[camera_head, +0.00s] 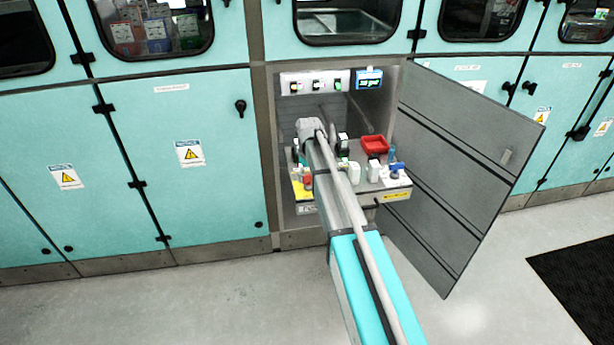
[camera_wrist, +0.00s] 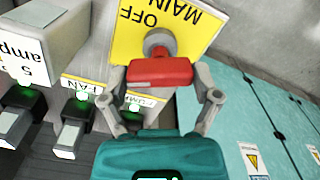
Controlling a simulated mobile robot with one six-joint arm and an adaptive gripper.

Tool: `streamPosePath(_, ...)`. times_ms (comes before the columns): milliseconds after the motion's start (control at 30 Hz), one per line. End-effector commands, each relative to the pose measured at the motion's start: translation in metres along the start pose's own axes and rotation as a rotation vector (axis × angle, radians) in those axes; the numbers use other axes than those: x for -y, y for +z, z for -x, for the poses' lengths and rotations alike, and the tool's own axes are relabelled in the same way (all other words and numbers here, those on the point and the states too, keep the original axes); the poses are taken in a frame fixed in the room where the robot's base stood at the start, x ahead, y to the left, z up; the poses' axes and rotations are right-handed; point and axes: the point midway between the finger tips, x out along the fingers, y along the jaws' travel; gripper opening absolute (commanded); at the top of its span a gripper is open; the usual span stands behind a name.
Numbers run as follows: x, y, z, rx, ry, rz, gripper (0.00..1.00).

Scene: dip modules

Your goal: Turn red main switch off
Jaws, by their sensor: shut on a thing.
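The red main switch (camera_wrist: 160,72) is a red handle on a grey round hub, set on a yellow plate (camera_wrist: 130,35) that reads MAIN and OFF upside down in the wrist view. My gripper (camera_wrist: 160,88) is shut on the red handle, with one finger at each end of it. The handle lies crosswise in the wrist view. In the head view the red switch (camera_head: 307,181) and part of its yellow plate (camera_head: 299,191) show at the left of the open bay, beside my arm. My fingers cannot be made out there.
Black switches with green lights and FAN and amp labels (camera_wrist: 75,125) sit left of my gripper. The bay holds a red tray (camera_head: 375,145) and small items on a shelf. An open grey door (camera_head: 455,170) stands at the right.

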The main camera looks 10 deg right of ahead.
Motion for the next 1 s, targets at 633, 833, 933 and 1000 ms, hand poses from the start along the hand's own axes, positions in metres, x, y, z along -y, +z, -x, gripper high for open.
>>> streamPosePath(633, -0.0005, 0.0014, -0.0001, 0.004, 0.003, -0.434, 0.32)
streamPosePath(833, -0.0004, 0.0013, -0.0001, 0.004, 0.003, -0.460, 0.32)
streamPosePath(933, -0.0003, 0.0013, -0.0001, 0.004, 0.002, -0.462, 0.32)
streamPosePath(1000, -0.0002, 0.0013, -0.0001, 0.004, 0.002, -0.462, 0.32)
